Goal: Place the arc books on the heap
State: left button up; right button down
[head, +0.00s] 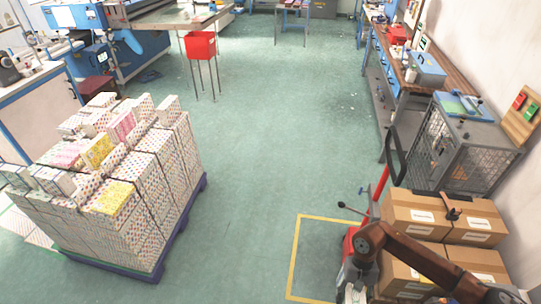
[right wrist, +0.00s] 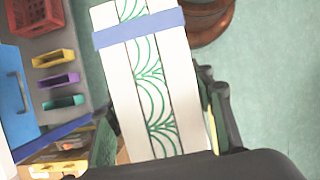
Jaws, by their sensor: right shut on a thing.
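The arc books (right wrist: 150,75) are a white bundle with green arc patterns and a blue band around it, seen in the right wrist view. My right gripper (right wrist: 162,128) has a finger on each side of the bundle and is shut on it. The heap (head: 115,165) of colourful, patterned book stacks stands at the left, well apart from my right gripper. My left gripper is not in view.
The heap rests on a blue pallet (head: 185,235). Cardboard boxes (head: 415,213) and a mesh cage (head: 470,150) stand at the right. A yellow floor outline (head: 295,255) lies near my arm. The green floor (head: 260,150) between is clear.

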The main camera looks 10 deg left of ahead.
aim_at(144, 151)
jog(key=u, duration=0.3)
jog(key=i, duration=4.95)
jog(key=u, duration=3.35)
